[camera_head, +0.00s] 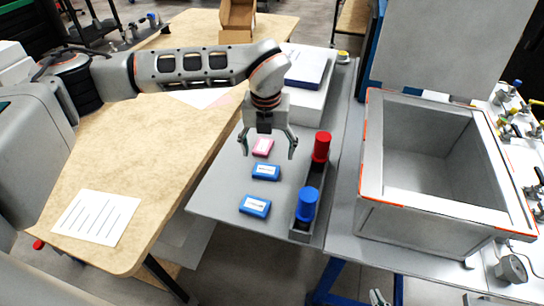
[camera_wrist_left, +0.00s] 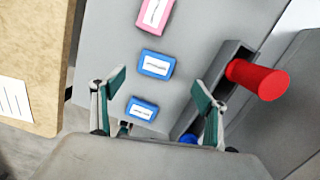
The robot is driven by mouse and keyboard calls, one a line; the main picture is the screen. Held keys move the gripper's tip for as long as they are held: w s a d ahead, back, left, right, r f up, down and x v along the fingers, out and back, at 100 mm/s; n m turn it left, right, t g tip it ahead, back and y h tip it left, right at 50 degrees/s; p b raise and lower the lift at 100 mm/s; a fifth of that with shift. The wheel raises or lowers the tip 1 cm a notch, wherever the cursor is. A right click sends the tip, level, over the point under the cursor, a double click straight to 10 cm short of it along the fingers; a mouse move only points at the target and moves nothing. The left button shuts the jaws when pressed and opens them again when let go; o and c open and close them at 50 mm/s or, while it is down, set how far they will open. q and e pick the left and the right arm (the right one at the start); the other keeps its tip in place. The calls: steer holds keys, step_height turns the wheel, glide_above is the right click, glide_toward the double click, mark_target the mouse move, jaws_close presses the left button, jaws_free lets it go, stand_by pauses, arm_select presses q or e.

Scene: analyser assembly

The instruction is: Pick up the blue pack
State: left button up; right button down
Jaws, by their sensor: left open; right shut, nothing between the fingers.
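Two blue packs with white labels lie flat on the grey table (camera_head: 222,200): a farther blue pack (camera_head: 266,172) and a nearer blue pack (camera_head: 255,206). In the left wrist view the farther one (camera_wrist_left: 156,65) is just ahead of the fingertips, and the nearer one (camera_wrist_left: 142,109) shows between the fingers. A pink pack (camera_head: 263,147) lies behind them. My left gripper (camera_head: 268,152) points down above the packs, open and empty; its spread fingers also show in the left wrist view (camera_wrist_left: 159,83). My right gripper (camera_head: 378,297) barely shows at the bottom edge, shut.
A dark rack (camera_head: 301,228) with a red-capped item (camera_head: 321,147) and a blue-capped item (camera_head: 307,204) stands right of the packs. An open grey box (camera_head: 400,218) is farther right. A wooden table (camera_head: 120,160) with a paper sheet (camera_head: 96,218) is at left.

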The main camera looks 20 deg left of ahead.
mark_target(266, 169)
arm_select(q)
steer(key=shift+w, duration=0.3)
steer(key=shift+s+f, duration=0.25)
steer(key=shift+f, duration=0.8)
steer(key=f, duration=0.3)
steer(key=a+f, duration=0.1)
steer(key=f, duration=0.1)
steer(key=shift+w+d+f, duration=0.1)
steer(key=shift+w+f, duration=0.05)
steer(key=shift+f, duration=0.1)
steer(key=c, duration=1.2)
